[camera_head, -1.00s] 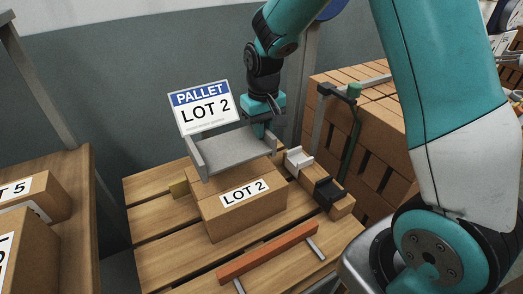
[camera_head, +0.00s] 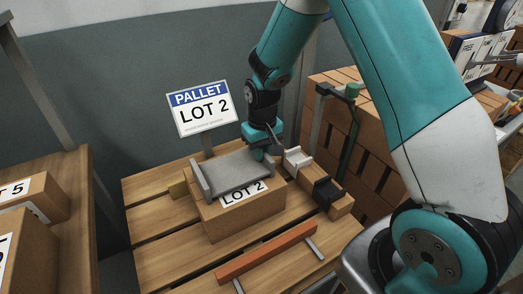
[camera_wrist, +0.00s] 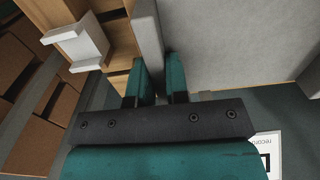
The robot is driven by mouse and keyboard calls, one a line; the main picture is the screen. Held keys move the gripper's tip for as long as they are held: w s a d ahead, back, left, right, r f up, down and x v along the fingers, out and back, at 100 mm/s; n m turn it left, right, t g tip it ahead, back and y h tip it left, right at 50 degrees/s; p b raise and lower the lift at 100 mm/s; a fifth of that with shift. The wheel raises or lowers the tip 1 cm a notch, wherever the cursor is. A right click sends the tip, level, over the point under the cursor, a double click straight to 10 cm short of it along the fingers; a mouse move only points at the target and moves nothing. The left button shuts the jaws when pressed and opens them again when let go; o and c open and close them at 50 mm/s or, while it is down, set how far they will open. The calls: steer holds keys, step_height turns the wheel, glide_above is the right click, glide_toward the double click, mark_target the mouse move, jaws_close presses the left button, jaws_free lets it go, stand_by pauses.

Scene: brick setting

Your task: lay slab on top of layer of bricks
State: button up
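The slab (camera_head: 238,174) is a grey plate with an upright flange along its left and right sides. It lies level over the brown LOT 2 block (camera_head: 246,218), overlapping the top of that block's label; I cannot tell whether it touches. My gripper (camera_head: 262,152) points down at the slab's right flange. In the wrist view, the two teal fingers (camera_wrist: 158,82) stand on either side of the grey flange (camera_wrist: 148,35) and hold it. The slab's plate (camera_wrist: 240,40) fills the upper right there. Separate bricks under the slab cannot be made out.
The block stands on a slatted wooden pallet (camera_head: 160,223). A PALLET LOT 2 sign (camera_head: 203,108) stands behind. White (camera_head: 297,159) and black (camera_head: 328,191) brackets sit to the right. An orange bar (camera_head: 267,254) lies in front. Stacked bricks (camera_head: 385,130) stand at right.

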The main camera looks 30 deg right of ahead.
steer(key=o, duration=0.4)
step_height(320, 180, up, 12)
steer(key=s+a+r+n+y, duration=0.1)
steer(key=s+a+r+n, duration=0.1)
steer(key=s, duration=0.6)
steer(key=s+a+r+n+y, duration=0.1)
steer(key=s+a+r+n, duration=0.1)
steer(key=s+a+r, duration=0.2)
steer(key=s+a+r+n+y, duration=0.2)
steer(key=s+a, duration=0.5)
steer(key=s, duration=0.5)
steer(key=shift+s+a+r+n, duration=0.3)
steer(key=shift+s+r+n, duration=0.1)
steer(key=shift+n, duration=0.2)
steer(key=shift+r+p, duration=0.85)
steer(key=shift+r, duration=0.1)
